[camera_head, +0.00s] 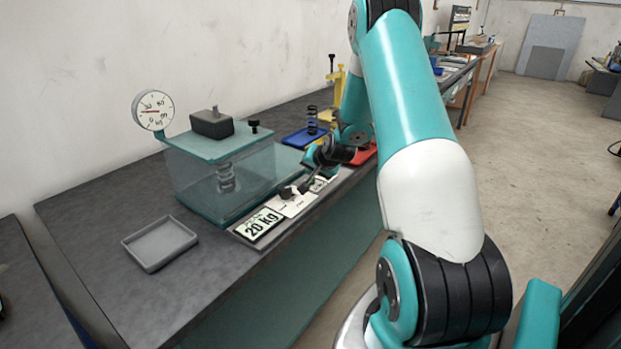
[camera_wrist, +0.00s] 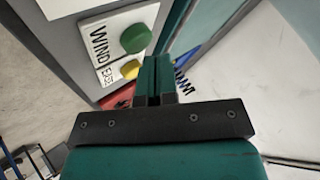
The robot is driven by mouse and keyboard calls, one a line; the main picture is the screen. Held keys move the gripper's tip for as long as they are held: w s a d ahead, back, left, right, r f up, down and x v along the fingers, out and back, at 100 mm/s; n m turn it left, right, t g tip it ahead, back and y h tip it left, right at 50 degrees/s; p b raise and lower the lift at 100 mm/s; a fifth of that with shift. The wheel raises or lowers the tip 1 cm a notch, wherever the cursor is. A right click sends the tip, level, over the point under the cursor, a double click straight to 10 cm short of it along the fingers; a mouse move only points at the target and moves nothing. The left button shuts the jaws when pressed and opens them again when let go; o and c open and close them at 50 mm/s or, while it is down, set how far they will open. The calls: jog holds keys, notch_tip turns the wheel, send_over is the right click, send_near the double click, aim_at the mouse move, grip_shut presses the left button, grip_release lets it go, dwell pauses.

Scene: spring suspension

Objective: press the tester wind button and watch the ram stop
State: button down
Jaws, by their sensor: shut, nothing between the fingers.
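The tester is a teal-topped clear box (camera_head: 225,180) on the bench, with a coil spring (camera_head: 226,178) upright inside. A dark block (camera_head: 212,124) sits on its top plate. A round dial gauge (camera_head: 153,110) with a red needle stands at its left. I cannot single out the ram. In the wrist view, a green button (camera_wrist: 135,38) sits beside the word WIND, with a yellow button (camera_wrist: 130,69) below it. My gripper (camera_wrist: 156,60) is shut and empty, its tips just below and right of the green button. I cannot tell whether they touch it. In the head view my gripper (camera_head: 290,190) is at the front panel.
A sign (camera_head: 258,224) reading 20 kg stands on the panel's left end. An empty grey tray (camera_head: 160,243) lies on the bench at front left. A blue tray (camera_head: 303,138) with a dark spring (camera_head: 312,118) and a yellow stand (camera_head: 335,90) are behind my arm.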

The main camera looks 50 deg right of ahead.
jog(key=shift+r, duration=0.3)
jog(key=shift+r+p, duration=1.75)
jog(key=shift+r, duration=0.8)
